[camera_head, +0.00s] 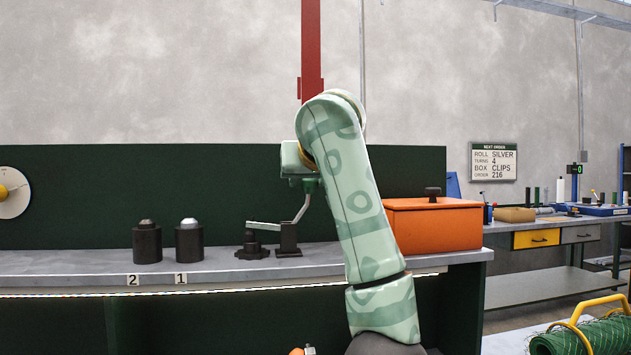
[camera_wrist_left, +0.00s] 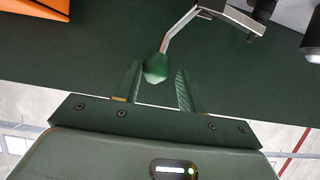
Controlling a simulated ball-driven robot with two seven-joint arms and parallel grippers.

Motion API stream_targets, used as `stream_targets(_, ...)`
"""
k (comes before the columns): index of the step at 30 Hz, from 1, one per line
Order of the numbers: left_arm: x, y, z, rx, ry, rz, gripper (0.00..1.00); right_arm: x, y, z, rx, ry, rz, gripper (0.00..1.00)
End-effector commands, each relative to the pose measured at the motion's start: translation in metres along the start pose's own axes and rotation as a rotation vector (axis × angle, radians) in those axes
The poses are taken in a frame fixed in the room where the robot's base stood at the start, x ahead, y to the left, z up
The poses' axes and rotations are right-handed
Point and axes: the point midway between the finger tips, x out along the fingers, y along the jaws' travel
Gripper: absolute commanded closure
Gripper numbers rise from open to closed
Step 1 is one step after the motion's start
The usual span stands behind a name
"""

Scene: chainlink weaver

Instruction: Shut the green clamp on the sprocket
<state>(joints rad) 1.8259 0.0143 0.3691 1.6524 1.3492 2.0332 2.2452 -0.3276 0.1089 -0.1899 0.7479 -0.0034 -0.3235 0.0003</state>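The clamp (camera_head: 289,240) stands on the grey bench, its dark body right of a dark stepped piece (camera_head: 252,247) that looks like the sprocket. Its pale bar reaches left above that piece; I cannot tell whether they touch. The bent metal handle slants up and right from the body. The handle's green knob (camera_wrist_left: 155,69) is at its end. My left gripper (camera_head: 308,184) points down at the knob. In the left wrist view its two fingers (camera_wrist_left: 159,72) stand apart on either side of the knob, with a clear gap on the right. My right gripper is not in view.
Two dark cylinders (camera_head: 147,243) (camera_head: 189,242) stand left, behind labels 2 and 1. An orange box (camera_head: 433,226) with a black knob stands right of the clamp, partly behind my arm. A dark green panel (camera_head: 140,190) backs the bench. The bench's front strip is clear.

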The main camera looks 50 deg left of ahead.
Motion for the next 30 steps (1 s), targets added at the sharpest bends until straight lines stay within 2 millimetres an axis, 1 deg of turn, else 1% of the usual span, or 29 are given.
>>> stream_targets(1, -0.0020, -0.0065, -0.0044, -0.011, 0.007, -0.009, 0.51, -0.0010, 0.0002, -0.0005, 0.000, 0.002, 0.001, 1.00)
stream_targets(2, -0.0019, -0.0062, -0.0042, -0.010, 0.007, -0.008, 0.49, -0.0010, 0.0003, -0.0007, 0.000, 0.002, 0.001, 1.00)
stream_targets(30, 0.0008, -0.0002, 0.0005, 0.000, -0.002, 0.000, 0.49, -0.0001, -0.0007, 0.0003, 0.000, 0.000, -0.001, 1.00)
